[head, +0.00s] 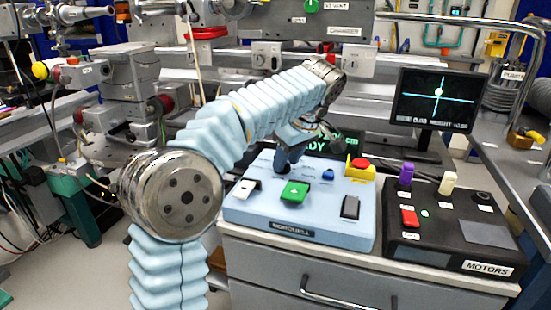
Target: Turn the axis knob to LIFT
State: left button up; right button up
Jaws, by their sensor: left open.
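My left arm arches over the light-blue control box (305,222), and my left gripper (284,166) points down at its back left part. The gripper is open; its fingertips are small and dark here, and I cannot tell whether they touch anything. A knob under them would be mostly hidden. The black motors box (440,238) to the right bears a small round black knob (482,196) at its back right. No LIFT label is readable, so I cannot tell which control is the axis knob. My right gripper is not in view.
The blue box also bears a green button (294,192), a black switch (350,207) and a red emergency button (361,163). The motors box has a purple lever (406,174), a cream lever (448,182) and a red switch (409,217). A monitor (437,98) stands behind.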

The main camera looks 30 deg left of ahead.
pick_arm(q)
jog(key=shift+c, duration=0.4)
grip_shut()
jog(key=shift+m, duration=0.3)
jog(key=m, duration=0.1)
jog(key=m+t, duration=0.1)
jog(key=m, duration=0.1)
jog(key=shift+s+a+h+b, duration=0.15)
jog(key=shift+s+h+b, duration=0.15)
jog(key=shift+b, duration=0.1)
jog(key=shift+s+a+m+t+h, duration=0.1)
jog(key=shift+m+t+h, duration=0.2)
jog(key=shift+m, duration=0.75)
jog(key=shift+s+a+m+t+h, duration=0.15)
jog(key=shift+m+t, duration=0.25)
jog(key=shift+m, duration=0.65)
jog(key=shift+w, duration=0.1)
jog(key=shift+o, duration=0.4)
grip_release()
